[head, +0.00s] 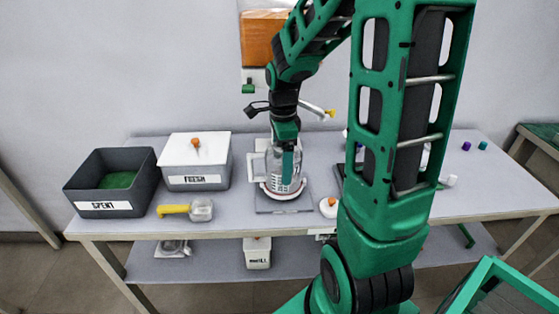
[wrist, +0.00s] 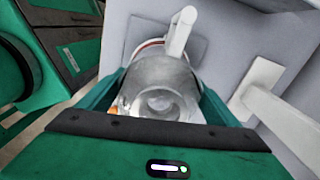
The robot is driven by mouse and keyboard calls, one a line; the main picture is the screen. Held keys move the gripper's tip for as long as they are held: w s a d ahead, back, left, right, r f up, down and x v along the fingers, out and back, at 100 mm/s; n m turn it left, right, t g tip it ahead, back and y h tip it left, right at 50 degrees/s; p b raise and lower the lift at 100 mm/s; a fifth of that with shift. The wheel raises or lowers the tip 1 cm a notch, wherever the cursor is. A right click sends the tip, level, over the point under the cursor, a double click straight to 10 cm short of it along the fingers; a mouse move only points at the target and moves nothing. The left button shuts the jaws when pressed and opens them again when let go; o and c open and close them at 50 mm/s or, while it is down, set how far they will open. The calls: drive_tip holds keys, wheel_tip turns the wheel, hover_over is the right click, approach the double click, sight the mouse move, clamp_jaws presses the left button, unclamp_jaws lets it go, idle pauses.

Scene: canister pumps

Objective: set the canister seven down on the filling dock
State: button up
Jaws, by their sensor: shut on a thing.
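My gripper (head: 288,165) is shut on a clear canister (head: 277,178) with dark markings on its side; the number cannot be read. The canister is upright over a round red-and-white ring (head: 276,194) on a grey plate (head: 298,204), which appears to be the filling dock. I cannot tell whether its base touches the ring. In the wrist view the clear canister (wrist: 158,90) sits between my fingers, with a pale handle (wrist: 182,32) beyond it.
A white-lidded box marked FRESH (head: 200,182) and a dark open bin marked SPENT (head: 106,207) stand to the left. A yellow-handled scoop (head: 187,210) lies near the front edge. A small white item with an orange top (head: 329,207) is right of the plate.

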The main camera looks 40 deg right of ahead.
drive_tip(key=o, duration=1.4)
drive_tip(key=shift+o, duration=0.2)
